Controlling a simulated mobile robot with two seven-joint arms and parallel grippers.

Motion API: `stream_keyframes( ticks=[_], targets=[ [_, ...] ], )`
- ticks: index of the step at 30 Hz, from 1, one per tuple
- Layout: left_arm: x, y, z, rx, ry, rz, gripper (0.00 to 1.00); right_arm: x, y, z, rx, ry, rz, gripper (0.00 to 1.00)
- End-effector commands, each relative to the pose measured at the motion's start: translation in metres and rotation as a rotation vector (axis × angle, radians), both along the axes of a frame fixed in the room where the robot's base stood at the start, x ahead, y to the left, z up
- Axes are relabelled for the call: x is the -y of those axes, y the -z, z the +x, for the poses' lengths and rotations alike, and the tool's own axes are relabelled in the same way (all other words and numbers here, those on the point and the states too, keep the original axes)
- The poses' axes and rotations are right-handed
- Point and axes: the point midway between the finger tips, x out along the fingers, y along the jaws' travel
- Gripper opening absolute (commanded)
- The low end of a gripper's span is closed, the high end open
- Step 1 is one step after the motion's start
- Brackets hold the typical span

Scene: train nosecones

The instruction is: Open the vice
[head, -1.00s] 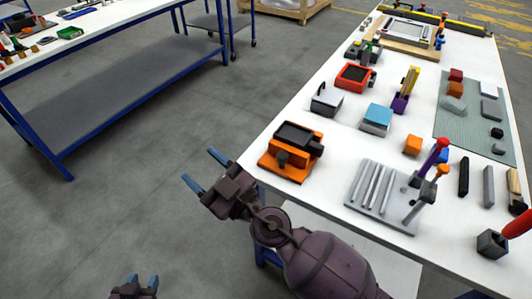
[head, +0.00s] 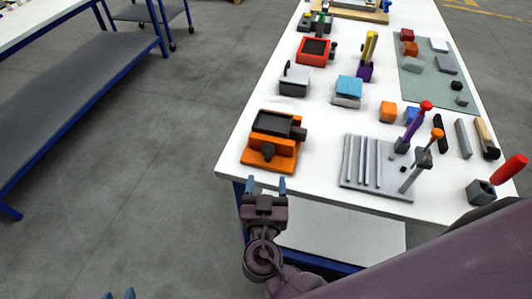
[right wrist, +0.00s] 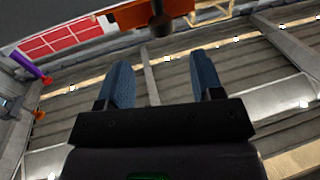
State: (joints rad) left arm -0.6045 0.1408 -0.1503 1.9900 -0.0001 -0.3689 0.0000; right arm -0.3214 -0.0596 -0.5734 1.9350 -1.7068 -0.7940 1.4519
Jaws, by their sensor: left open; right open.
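The vice (head: 274,138) is orange with dark grey jaws and sits at the near left corner of the white table. A dark round knob (head: 268,151) is on its near side. In the right wrist view the orange vice body (right wrist: 130,18) and the dark knob (right wrist: 161,25) show at the top edge, beyond the fingertips. My right gripper (head: 267,184) is open and empty, just off the table's front edge, apart from the vice and pointing at it. Its blue fingers also show in the right wrist view (right wrist: 162,75). My left gripper (head: 120,294) shows only its blue fingertips at the bottom edge, open.
A grey plate with ridges (head: 378,172) and upright red- and orange-topped tools stands right of the vice. A grey box (head: 294,82) and a blue-topped block (head: 347,91) lie behind it. The white table's front edge (head: 330,189) is between my right gripper and the vice.

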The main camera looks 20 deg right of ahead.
Motion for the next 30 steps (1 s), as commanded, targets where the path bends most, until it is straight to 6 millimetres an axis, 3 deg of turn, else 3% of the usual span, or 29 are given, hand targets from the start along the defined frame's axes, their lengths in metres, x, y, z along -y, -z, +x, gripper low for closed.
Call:
stream_keyframes(
  ticks=[6,13,19,28,30],
  targets=[
    [0.0,-0.015,0.002,0.01,-0.001,-0.001,0.43,0.013,-0.004,0.038,0.005,-0.001,-0.002,0.61],
    [0.0,-0.025,0.005,0.021,0.0,-0.001,0.43,0.024,-0.002,0.066,0.002,-0.003,-0.002,0.61],
    [0.0,-0.028,0.008,0.028,0.002,0.0,0.43,0.029,-0.001,0.077,0.001,-0.003,0.0,0.61],
    [0.0,-0.029,0.01,0.031,0.003,0.002,0.43,0.03,0.0,0.078,0.0,-0.003,0.0,0.61],
    [0.0,-0.029,0.01,0.031,0.003,0.002,0.43,0.03,0.0,0.078,0.0,-0.003,0.0,0.5]
  ],
)
